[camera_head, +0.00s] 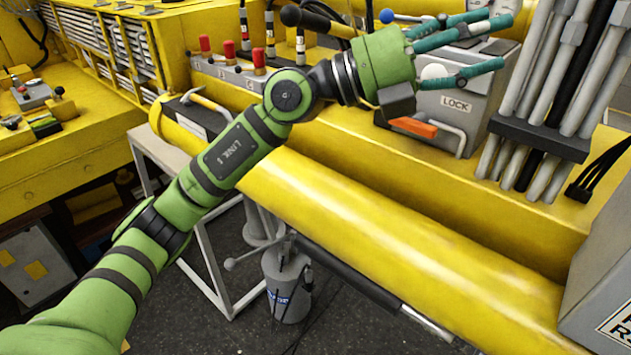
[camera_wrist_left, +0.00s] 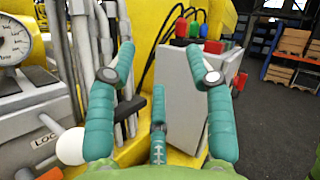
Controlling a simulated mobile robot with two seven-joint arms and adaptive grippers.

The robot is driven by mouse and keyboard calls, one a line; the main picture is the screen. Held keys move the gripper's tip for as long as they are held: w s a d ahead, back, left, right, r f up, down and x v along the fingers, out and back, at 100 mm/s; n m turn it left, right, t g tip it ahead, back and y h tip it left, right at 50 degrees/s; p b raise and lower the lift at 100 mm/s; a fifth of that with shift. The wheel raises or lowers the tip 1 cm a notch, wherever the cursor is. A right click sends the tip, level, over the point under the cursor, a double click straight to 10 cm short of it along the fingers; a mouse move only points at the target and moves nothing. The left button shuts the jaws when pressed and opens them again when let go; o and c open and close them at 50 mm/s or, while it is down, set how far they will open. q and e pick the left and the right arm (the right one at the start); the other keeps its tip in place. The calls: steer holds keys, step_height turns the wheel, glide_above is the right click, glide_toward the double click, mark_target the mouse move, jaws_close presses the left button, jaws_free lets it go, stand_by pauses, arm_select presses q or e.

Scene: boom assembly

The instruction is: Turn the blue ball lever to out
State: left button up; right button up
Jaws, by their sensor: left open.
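The blue ball (camera_head: 387,15) of the lever shows at the top of the head view, on a pale shaft running right behind my left gripper. My left gripper (camera_head: 500,38) has teal fingers spread open, with nothing between them. It is right of and below the ball in the picture, in front of the grey LOCK box (camera_head: 450,112). I cannot tell the depth gap between ball and fingers. In the left wrist view the open fingers (camera_wrist_left: 160,65) point toward grey pipes and a grey box; I cannot make out the blue ball there. My right gripper is not in view.
A white ball (camera_head: 433,73) and an orange-tipped handle (camera_head: 413,127) are close to my left gripper. Grey pipes (camera_head: 535,80) rise on the right. A yellow boom tube (camera_head: 390,225) runs below my arm.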

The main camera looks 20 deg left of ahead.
arm_select(q)
steer(key=w+a+f+n+t+y, duration=0.2)
steer(key=a+f+n+t+y, duration=0.6)
steer(key=n, duration=0.6)
steer(key=w+a+f+n+t+y, duration=0.35)
steer(key=n+t+y, duration=0.4)
steer(key=n, duration=0.65)
steer(key=shift+s+a+f+n+g+y, duration=0.7)
steer(key=shift+a+f+n+y, duration=0.6)
steer(key=shift+f, duration=2.15)
steer(key=shift+s+a+f+n+g+y, duration=0.45)
steer(key=shift+a+f+n+g+y, duration=0.7)
steer(key=shift+f+n, duration=1.6)
steer(key=shift+s+a+f+n+g+y, duration=0.75)
steer(key=shift+a+f, duration=0.8)
steer(key=shift+f, duration=2.6)
steer(key=shift+w, duration=0.25)
